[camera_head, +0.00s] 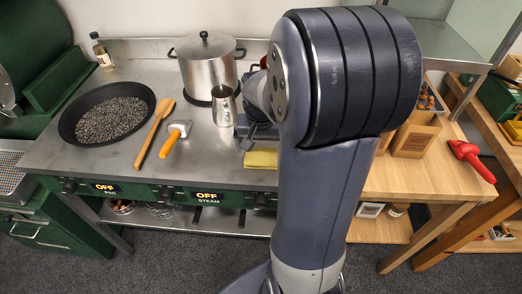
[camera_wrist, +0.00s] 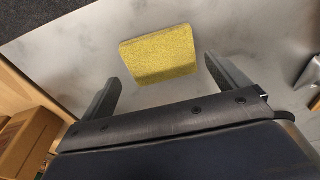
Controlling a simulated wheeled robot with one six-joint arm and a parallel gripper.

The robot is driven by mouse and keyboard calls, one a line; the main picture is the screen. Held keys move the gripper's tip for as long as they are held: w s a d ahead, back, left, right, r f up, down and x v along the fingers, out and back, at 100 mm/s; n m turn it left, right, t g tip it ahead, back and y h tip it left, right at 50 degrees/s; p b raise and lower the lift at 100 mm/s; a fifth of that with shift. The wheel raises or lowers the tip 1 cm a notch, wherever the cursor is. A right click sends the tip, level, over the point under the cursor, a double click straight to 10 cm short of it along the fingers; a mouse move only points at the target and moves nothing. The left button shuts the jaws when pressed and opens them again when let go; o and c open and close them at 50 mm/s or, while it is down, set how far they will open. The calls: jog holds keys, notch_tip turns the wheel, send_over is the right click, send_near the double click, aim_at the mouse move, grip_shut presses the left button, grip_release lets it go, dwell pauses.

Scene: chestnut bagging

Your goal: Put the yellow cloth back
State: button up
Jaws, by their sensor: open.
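The yellow cloth (camera_head: 261,158) lies on the steel worktop near its front edge, partly hidden by my arm in the head view. In the wrist view the cloth (camera_wrist: 158,54) lies flat on the metal, ahead of and between the two fingers. My gripper (camera_wrist: 166,85) is open with nothing between its fingers. The cloth appears apart from both fingers. In the head view my gripper (camera_head: 258,133) is above the worktop, just behind the cloth, mostly hidden by my arm.
A steel jug (camera_head: 223,106) stands left of my gripper, with a large pot (camera_head: 205,64) behind. A scraper (camera_head: 175,137), wooden spatula (camera_head: 153,134) and black pan (camera_head: 78,106) are further left. A wooden table (camera_head: 420,180) with boxes (camera_head: 414,136) adjoins on the right.

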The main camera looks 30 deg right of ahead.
aim_at(261, 160)
notch_tip(261, 160, up, 9)
jog(key=shift+s+a+f, duration=0.15)
jog(key=shift+s+a, duration=0.15)
jog(key=shift+s, duration=0.15)
